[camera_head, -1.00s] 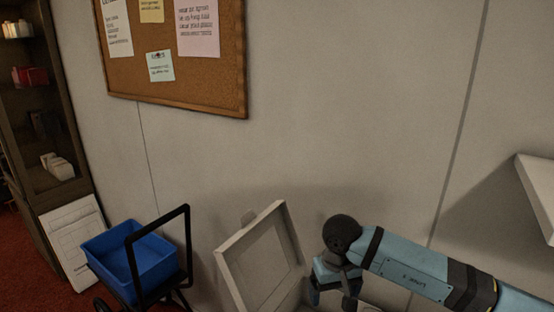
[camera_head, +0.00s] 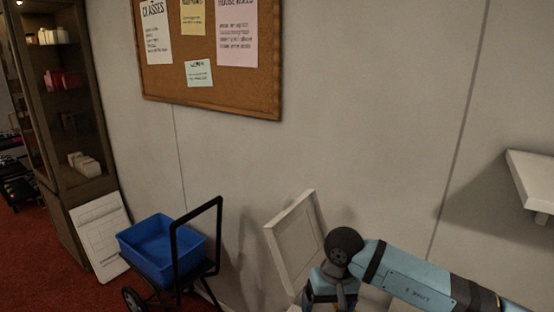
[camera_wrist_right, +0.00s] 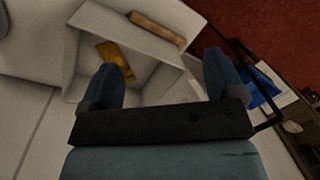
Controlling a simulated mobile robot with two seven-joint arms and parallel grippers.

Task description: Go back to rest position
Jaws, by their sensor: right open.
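My right arm comes in from the right in the head view, and its gripper (camera_head: 333,295) hangs low in front of the white box's raised lid (camera_head: 293,240). In the right wrist view the two blue fingers of the right gripper (camera_wrist_right: 166,82) stand wide apart with nothing between them. Beyond them is a pale open box (camera_wrist_right: 150,62) with a yellow-gold item (camera_wrist_right: 116,60) inside, partly hidden by the left finger. My left gripper is in neither view.
A blue bin (camera_head: 160,250) on a black-handled cart stands left of the lid. A white panel (camera_head: 100,238) leans by a dark shelf cabinet (camera_head: 70,110). A corkboard (camera_head: 215,85) hangs on the wall. A white ledge (camera_head: 533,180) juts out at right.

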